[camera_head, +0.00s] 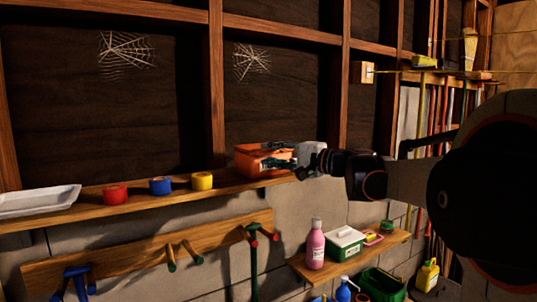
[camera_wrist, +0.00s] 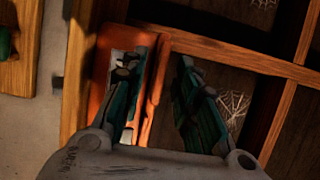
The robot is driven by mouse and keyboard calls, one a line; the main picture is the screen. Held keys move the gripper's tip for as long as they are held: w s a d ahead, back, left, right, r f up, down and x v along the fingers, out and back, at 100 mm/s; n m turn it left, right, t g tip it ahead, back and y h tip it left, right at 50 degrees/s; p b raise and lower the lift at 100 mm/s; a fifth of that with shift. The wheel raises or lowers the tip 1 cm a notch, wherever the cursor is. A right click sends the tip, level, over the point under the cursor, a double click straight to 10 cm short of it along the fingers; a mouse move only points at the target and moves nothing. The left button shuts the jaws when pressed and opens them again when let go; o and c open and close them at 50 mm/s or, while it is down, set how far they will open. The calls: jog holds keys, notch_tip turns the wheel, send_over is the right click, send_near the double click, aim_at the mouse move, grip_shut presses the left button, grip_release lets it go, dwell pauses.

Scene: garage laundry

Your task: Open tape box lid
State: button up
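The tape box (camera_head: 250,155), orange-red, sits on the wooden wall shelf (camera_head: 140,198) in the head view. In the wrist view the box (camera_wrist: 104,87) lies left of centre, tilted by the camera angle. My gripper (camera_wrist: 163,65) is open, with two dark teal fingers spread apart. The left finger overlaps the box in the picture, and an orange-brown edge of it shows between the fingers. The right finger is over the dark wall side. In the head view my gripper reaches the box from the right and hides part of it. I cannot tell whether the fingers touch it or how the lid stands.
Red (camera_head: 115,194), blue (camera_head: 160,186) and yellow (camera_head: 202,181) tape rolls stand left of the box, with a white tray (camera_head: 38,201) further left. Below are a peg rail (camera_head: 150,248) and a lower shelf with a pink bottle (camera_head: 315,247) and a green-white box (camera_head: 345,243).

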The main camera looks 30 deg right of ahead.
jog(key=shift+s, duration=0.1)
grip_shut()
jog(key=shift+r, duration=0.2)
